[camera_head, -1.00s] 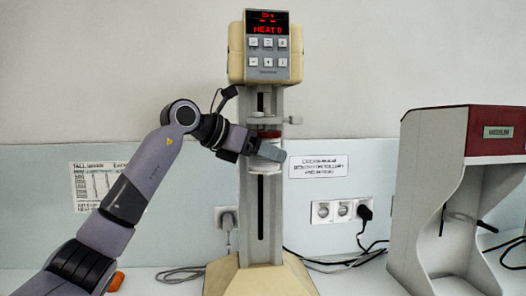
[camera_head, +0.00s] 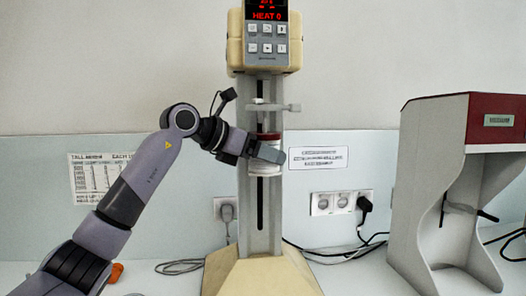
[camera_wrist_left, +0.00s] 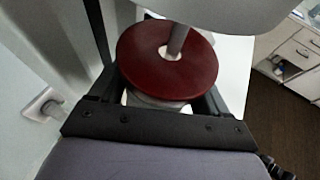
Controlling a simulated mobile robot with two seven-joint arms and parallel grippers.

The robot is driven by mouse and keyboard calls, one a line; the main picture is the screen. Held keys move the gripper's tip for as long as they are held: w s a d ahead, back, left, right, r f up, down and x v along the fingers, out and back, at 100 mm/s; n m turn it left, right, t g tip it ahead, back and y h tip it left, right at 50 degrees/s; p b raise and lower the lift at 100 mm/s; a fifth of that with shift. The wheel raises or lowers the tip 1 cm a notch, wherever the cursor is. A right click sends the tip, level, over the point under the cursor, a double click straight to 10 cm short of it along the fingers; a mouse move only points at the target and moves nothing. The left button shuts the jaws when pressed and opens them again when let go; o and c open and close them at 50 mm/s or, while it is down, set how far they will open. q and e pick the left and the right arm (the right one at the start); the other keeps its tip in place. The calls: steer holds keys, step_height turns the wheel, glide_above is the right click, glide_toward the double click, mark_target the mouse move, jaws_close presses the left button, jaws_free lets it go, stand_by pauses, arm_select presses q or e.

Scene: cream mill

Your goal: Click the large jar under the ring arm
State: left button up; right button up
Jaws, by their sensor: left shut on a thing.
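The large white jar (camera_head: 262,170) with a dark red lid (camera_head: 268,136) is upright in front of the machine's column. My left gripper (camera_head: 268,152) is shut on the jar from the left, just below the lid. The pale ring arm (camera_head: 274,107) sticks out from the column above the jar, with a visible gap between it and the lid. In the left wrist view the round red lid (camera_wrist_left: 150,72) has a pale centre, with a grey shaft (camera_wrist_left: 178,40) at it. Whether the shaft enters the lid is unclear. My right gripper is out of view.
The mixing machine's head (camera_head: 265,45) tops the column, its red display reading HEAT 0. A grey cabinet with a red top (camera_head: 455,190) stands at the right. Wall sockets (camera_head: 342,202) with cables are behind. The bench left of the machine's base holds a cable.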

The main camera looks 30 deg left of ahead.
mark_target(266, 172)
arm_select(q)
steer(key=shift+f+b, duration=0.9)
steer(key=shift+f, duration=0.65)
steer(key=shift+s+d, duration=0.1)
steer(key=shift+s+d+b, duration=0.6)
steer(key=shift+s+d, duration=0.1)
steer(key=shift+s, duration=0.25)
steer(key=shift+s+d+b, duration=0.55)
steer(key=shift+s+d, duration=0.15)
steer(key=shift+s, duration=0.2)
steer(key=s+d+b, duration=0.1)
steer(key=s, duration=0.1)
steer(key=s+d, duration=0.2)
steer(key=shift+b, duration=0.4)
